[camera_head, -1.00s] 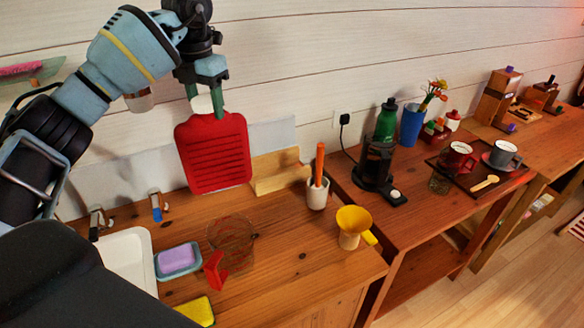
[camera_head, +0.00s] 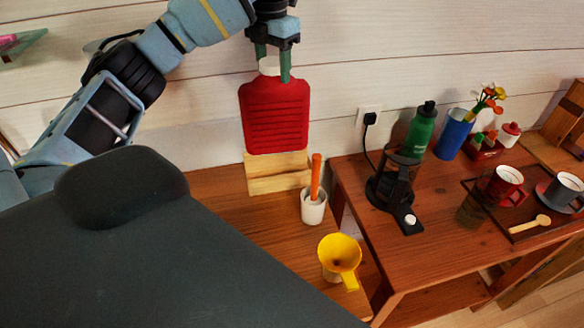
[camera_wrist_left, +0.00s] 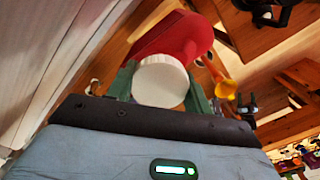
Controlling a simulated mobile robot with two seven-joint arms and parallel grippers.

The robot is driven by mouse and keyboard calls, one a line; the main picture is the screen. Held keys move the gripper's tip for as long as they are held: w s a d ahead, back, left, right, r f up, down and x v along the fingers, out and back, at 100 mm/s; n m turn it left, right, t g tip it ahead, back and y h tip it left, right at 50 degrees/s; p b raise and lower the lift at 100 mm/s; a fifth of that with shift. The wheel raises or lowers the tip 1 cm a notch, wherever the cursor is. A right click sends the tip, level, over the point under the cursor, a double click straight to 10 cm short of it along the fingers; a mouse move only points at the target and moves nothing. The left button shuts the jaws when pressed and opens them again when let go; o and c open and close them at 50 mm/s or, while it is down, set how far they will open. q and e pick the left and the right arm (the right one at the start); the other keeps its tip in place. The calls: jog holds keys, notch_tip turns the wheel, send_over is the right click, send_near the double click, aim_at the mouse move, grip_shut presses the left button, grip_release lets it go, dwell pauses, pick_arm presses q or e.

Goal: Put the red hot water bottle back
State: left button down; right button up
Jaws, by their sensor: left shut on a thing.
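The red hot water bottle (camera_head: 275,115) hangs upright with its white cap up, held by my left gripper (camera_head: 272,65). A light wooden holder (camera_head: 277,174) stands against the wall. The bottle's lower edge appears right above or at the holder's top; I cannot tell whether they touch. My right gripper is not in view.
A white cup with an orange-handled tool (camera_head: 314,207) stands right of the holder, and a yellow funnel (camera_head: 339,254) nearer the front. A black coffee maker (camera_head: 393,182) and green bottle (camera_head: 420,130) stand further right. My dark body covers the lower left.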

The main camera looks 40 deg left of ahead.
aim_at(275, 86)
pick_arm(q)
jog(key=shift+w+r, duration=0.15)
jog(key=shift+w, duration=0.05)
jog(key=shift+s+r+n+p, duration=0.2)
jog(key=shift+r+n+p, duration=0.05)
jog(key=shift+n+p, duration=0.15)
jog(key=shift+w+f, duration=0.1)
jog(key=shift+f, duration=0.35)
notch_tip(275, 86, down, 5)
jog(key=shift+r, duration=0.1)
jog(key=shift+f, duration=2.35)
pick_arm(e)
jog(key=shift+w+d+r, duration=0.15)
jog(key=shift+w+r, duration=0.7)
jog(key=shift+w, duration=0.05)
pick_arm(q)
jog(key=shift+f, duration=0.2)
jog(key=c, duration=0.6)
grip_release()
